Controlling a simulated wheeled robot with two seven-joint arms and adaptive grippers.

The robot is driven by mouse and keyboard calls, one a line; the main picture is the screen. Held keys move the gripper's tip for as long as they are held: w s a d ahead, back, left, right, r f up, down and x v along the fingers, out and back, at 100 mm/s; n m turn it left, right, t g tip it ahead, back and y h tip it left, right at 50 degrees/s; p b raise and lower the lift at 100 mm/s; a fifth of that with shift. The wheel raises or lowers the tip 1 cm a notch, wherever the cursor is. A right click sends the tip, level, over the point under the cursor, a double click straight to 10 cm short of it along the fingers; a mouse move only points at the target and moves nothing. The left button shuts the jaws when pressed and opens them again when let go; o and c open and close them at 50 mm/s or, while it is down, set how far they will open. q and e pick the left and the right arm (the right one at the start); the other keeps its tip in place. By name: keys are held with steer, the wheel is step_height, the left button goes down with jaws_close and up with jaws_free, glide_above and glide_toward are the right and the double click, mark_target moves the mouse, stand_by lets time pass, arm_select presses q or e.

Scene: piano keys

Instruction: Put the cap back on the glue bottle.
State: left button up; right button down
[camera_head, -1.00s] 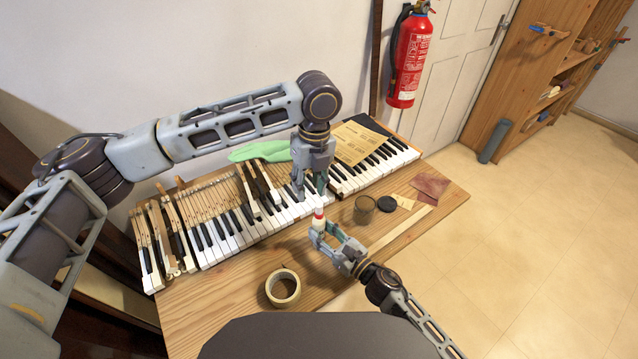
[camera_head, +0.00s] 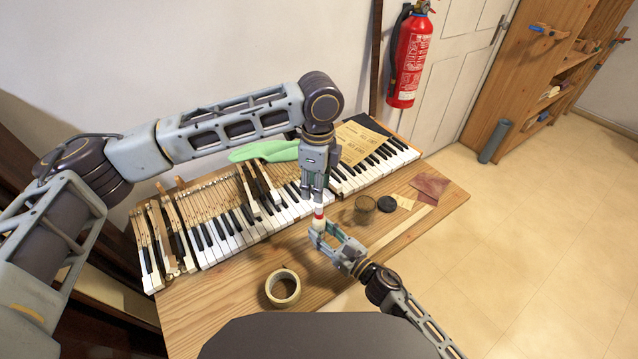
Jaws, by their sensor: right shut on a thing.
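The glue bottle (camera_head: 318,224) is a small pale bottle with a red part (camera_head: 319,212) at its top, standing upright over the table's front area. My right gripper (camera_head: 322,236) is shut on the bottle's body from the front right. My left gripper (camera_head: 312,199) points down directly above the bottle, its fingertips at or just above the red top. Whether the fingers touch the red part, and how far apart they are, I cannot tell. The red part looks like the cap, but it is too small to be sure how it sits.
A brown jar (camera_head: 364,208) and a dark round lid (camera_head: 387,203) stand close right of the bottle. A tape roll (camera_head: 282,289) lies at the front. Piano keys (camera_head: 230,235) run behind, with a green cloth (camera_head: 265,151) and paper (camera_head: 362,143).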

mark_target(319, 205)
arm_select(q)
steer(key=n, duration=0.5)
steer(key=shift+w+d+n, duration=0.1)
steer(key=shift+d+n, duration=0.2)
steer(key=n, duration=0.4)
steer(key=shift+n, duration=0.3)
steer(key=shift+f, duration=0.15)
steer(key=shift+f, duration=3.9)
jaws_close()
